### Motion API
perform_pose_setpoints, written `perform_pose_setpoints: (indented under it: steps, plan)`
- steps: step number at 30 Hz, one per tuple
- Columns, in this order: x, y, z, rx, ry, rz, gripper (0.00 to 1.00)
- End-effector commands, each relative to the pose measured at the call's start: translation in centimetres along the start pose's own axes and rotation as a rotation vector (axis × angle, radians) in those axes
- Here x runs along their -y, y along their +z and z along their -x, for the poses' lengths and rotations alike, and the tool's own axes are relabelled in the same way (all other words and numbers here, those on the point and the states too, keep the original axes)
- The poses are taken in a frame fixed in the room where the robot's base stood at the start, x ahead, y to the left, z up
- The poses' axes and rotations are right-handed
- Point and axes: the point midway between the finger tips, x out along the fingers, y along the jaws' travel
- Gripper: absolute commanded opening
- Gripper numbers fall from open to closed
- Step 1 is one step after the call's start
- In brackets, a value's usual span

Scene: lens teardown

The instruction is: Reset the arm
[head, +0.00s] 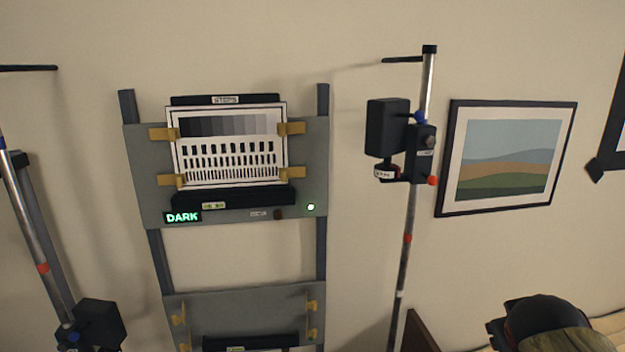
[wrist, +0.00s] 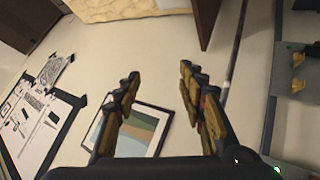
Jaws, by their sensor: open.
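My gripper (wrist: 158,78) shows in the wrist view with its two dark, yellow-padded fingers spread apart. It is open, with nothing between the fingertips. Past the fingers are the pale wall and the framed landscape picture (wrist: 150,128), partly covered by the left finger. In the head view a dark rounded part of my arm (head: 545,318) shows at the bottom right corner. The fingers cannot be made out there.
A lower panel (head: 240,300) has similar clips. Poles carry a black lamp unit (head: 388,128) on the right and another (head: 98,322) at lower left.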

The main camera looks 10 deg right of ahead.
Motion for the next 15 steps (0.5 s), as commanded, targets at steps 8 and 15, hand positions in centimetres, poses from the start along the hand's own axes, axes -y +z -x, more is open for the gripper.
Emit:
perform_pose_setpoints:
  steps: [8,15]
  plan:
    - [15.1,12.9,2.1,0.236,-0.305,-0.089,0.40]
    - [24.1,18.3,4.2,0.206,-0.500,-0.009,0.40]
